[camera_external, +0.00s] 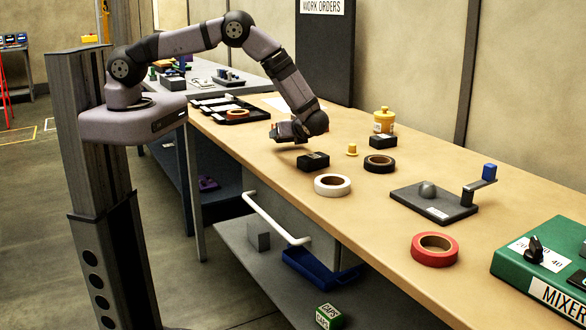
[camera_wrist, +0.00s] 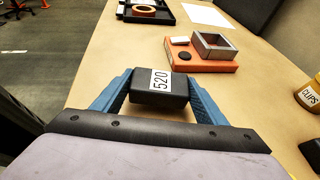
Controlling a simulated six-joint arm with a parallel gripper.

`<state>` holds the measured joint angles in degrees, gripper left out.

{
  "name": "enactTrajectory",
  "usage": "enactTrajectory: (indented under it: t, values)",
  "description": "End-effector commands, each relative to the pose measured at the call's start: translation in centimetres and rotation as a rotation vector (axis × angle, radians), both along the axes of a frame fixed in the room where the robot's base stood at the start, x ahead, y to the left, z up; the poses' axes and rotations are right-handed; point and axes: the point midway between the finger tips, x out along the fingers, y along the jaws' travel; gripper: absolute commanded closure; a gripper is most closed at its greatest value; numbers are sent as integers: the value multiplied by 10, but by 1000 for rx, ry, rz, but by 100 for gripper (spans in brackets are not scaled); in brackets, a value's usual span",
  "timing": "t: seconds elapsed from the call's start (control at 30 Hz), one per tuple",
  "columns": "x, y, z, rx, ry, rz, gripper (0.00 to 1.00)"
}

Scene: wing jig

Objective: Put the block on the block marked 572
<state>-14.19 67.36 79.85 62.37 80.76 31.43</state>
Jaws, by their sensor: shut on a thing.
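My gripper (camera_wrist: 160,82) is shut on a black block (camera_wrist: 146,97) with a white label reading 520, its blue fingers on either side. In the external view my gripper (camera_external: 288,131) is low over the table, and the held block is mostly hidden. One black block (camera_external: 313,161) sits on the table just in front of my gripper. Another black block (camera_external: 382,142) sits farther right, by the yellow canister; a black block also shows at the right edge of the wrist view (camera_wrist: 312,152). I cannot read a 572 mark on either.
An orange base (camera_wrist: 202,58) with a grey square frame (camera_wrist: 214,45) lies beyond my gripper. A yellow canister (camera_external: 383,121), small yellow piece (camera_external: 352,149), black tape roll (camera_external: 379,163), white tape roll (camera_external: 332,185) and red tape roll (camera_external: 434,249) stand on the table.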

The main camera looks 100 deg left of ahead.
Motion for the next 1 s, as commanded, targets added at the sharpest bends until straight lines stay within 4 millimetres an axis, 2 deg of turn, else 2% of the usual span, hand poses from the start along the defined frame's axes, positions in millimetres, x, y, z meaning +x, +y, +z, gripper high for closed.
enactTrajectory:
  t: [0.1,0.33,0.5,0.6,0.8,0.9,1.0]
  values:
    - [42,28,-1,4,-4,-215,74]
    - [128,67,11,8,-9,-629,74]
    - [189,85,34,14,-8,-921,74]
    - [216,89,53,15,-7,-1056,74]
    - [251,91,87,13,-5,-1248,74]
    - [261,90,101,13,-5,-1310,74]
    - [264,89,107,6,-4,-1335,74]
